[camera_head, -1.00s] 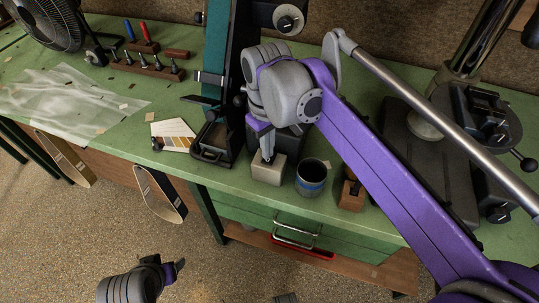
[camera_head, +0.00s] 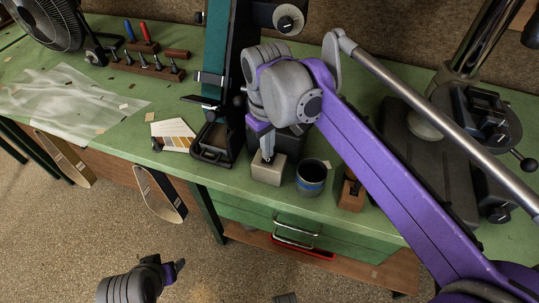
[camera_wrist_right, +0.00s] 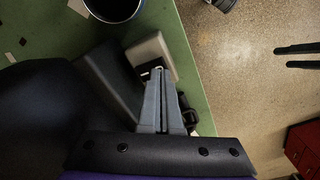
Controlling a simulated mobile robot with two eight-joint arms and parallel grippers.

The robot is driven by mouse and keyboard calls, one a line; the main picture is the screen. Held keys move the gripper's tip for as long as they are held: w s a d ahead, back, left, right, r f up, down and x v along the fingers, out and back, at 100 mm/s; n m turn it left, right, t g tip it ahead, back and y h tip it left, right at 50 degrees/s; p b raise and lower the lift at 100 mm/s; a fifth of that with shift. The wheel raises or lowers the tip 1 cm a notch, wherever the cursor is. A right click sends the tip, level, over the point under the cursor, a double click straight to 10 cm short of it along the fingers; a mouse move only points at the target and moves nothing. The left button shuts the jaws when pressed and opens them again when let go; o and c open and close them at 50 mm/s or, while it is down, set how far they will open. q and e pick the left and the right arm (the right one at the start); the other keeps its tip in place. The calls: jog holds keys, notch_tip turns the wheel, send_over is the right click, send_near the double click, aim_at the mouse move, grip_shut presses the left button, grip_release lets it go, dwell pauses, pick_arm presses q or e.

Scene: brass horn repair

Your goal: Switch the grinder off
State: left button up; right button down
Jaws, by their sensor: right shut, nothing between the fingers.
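The belt grinder (camera_head: 222,88) stands upright on the green bench, with a dark teal belt and a black base; my right wrist covers part of its right side. A small light grey box (camera_head: 267,173), which looks like a switch box, sits on the bench to its right. My right gripper (camera_head: 267,158) points down at the top of this box, shut and empty. In the right wrist view the shut fingertips (camera_wrist_right: 161,72) overlap the box (camera_wrist_right: 150,50), next to a small black-and-white part on it. Contact cannot be told. My left gripper (camera_head: 178,267) hangs low over the floor, away from the bench; its jaws are unclear.
A dark cup with a blue band (camera_head: 311,178) stands close right of the box, and a wooden block (camera_head: 351,193) beyond it. Sanding belts (camera_head: 160,194) hang at the bench front. A fan (camera_head: 45,22) and a tool rack (camera_head: 145,66) are at left.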

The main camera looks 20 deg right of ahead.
aim_at(268, 161)
jog(key=shift+f+b, duration=0.55)
jog(key=shift+f, duration=0.45)
dwell(0.6)
jog(key=shift+r, duration=0.1)
jog(key=shift+r+p, duration=2.85)
jog(key=shift+r, duration=0.6)
jog(key=shift+f, duration=0.1)
jog(key=s+d+f+m+t, duration=0.1)
jog(key=s+d+f, duration=0.1)
jog(key=s+f, duration=0.2)
jog(key=s+d+f+m+t+p, duration=0.1)
jog(key=s+d+f+m+t, duration=0.1)
jog(key=s+f, duration=0.2)
jog(key=s+d+f+m+t+p, duration=0.1)
jog(key=s+d+f+m+t, duration=0.1)
jog(key=s+f, duration=0.3)
jog(key=shift+s+d, duration=0.3)
jog(key=shift+s, duration=0.25)
